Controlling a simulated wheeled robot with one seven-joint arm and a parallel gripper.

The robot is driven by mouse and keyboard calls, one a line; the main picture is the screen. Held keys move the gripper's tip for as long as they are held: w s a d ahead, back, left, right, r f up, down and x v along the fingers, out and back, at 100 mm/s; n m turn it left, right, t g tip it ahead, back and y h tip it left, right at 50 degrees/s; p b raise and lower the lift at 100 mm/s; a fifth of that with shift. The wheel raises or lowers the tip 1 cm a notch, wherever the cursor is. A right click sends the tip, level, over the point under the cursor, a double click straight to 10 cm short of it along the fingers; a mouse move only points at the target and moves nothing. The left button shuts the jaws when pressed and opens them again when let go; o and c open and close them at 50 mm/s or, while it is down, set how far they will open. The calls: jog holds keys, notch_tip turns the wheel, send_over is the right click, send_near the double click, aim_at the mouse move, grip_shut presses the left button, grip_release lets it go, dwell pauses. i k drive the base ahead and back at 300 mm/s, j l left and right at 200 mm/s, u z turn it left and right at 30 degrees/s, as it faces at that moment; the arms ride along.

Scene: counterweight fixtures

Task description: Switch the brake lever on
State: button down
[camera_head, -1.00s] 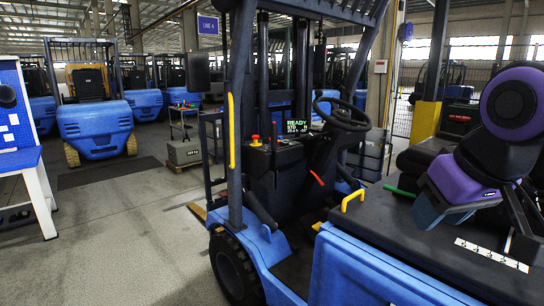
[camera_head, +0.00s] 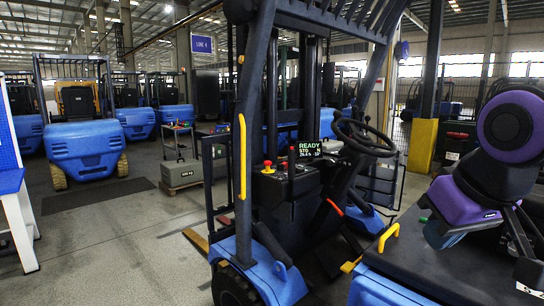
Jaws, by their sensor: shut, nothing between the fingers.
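A forklift with a blue body and dark frame stands in the middle of the head view. A lever with an orange-red grip (camera_head: 335,207) sits low in its cab, below the steering wheel (camera_head: 365,137), and looks like the brake lever. It is tilted, with its upper end toward the left; its lower part is hidden. Another upright lever with a red top (camera_head: 292,151) stands by the dash, next to the lit READY display (camera_head: 310,150). My purple and dark arm is at the right, apart from the lever. I cannot make out my gripper in this view.
A yellow grab handle (camera_head: 388,237) is on the blue rear cover, near my arm. A frame post with a yellow rail (camera_head: 242,155) rises at the cab's left. A grey weight block (camera_head: 193,172) lies beyond. Open floor is at the left.

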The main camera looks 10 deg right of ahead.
aim_at(291, 152)
jog(key=i+j+z, duration=0.2)
jog(key=i+j, duration=1.2)
jog(key=j, duration=0.1)
